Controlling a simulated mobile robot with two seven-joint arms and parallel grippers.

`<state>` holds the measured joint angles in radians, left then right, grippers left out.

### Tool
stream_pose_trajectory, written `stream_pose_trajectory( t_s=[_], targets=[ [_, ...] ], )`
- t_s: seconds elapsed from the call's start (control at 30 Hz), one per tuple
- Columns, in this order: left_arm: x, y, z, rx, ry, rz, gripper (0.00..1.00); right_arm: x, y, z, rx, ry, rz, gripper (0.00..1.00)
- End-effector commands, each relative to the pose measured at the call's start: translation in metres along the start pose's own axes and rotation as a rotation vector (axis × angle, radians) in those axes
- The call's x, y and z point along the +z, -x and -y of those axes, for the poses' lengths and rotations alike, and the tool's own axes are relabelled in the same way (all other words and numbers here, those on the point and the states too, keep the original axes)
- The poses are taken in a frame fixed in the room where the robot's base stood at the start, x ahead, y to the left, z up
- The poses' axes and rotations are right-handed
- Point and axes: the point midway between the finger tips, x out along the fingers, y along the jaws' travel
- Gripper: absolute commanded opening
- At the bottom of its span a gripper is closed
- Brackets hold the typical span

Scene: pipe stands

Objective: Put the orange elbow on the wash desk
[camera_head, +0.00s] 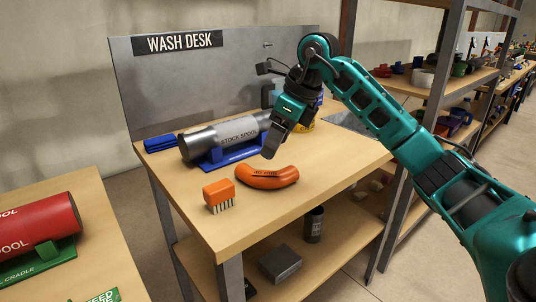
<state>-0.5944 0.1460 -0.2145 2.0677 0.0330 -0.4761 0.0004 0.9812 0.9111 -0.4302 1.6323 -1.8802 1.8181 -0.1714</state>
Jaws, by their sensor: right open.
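The orange elbow (266,177), a curved pipe piece with dark lettering, lies on the top of the wash desk (290,220), right of the orange brush. The desk has a grey back panel with a "WASH DESK" sign (179,43). My right gripper (272,140) points down just above and behind the elbow, apart from it. It is open, with nothing visible between its fingers, though one finger hides most of the other. My left gripper is not in view.
An orange brush (219,195) stands near the desk's front left. Behind the elbow, a grey stock spool (225,137) rests on a blue cradle (222,163). Folded blue cloth (160,143) lies at the back left. The desk's front right is clear. A red spool (35,225) lies on the left table.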

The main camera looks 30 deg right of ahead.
Motion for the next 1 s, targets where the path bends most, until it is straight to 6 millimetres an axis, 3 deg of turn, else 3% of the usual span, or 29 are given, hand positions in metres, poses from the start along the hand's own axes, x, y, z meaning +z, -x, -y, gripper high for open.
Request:
stream_pose_trajectory(
  t_s=[0.1, 0.23, 1.0],
  targets=[
    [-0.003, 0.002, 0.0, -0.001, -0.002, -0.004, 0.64, 0.001, 0.017, 0.0, -0.001, 0.0, 0.0, 0.68],
    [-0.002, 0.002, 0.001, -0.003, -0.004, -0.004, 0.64, 0.0, 0.024, 0.0, 0.001, 0.0, 0.0, 0.68],
    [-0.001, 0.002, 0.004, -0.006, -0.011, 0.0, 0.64, 0.0, 0.025, 0.0, 0.001, 0.0, 0.0, 0.68]
  ],
)
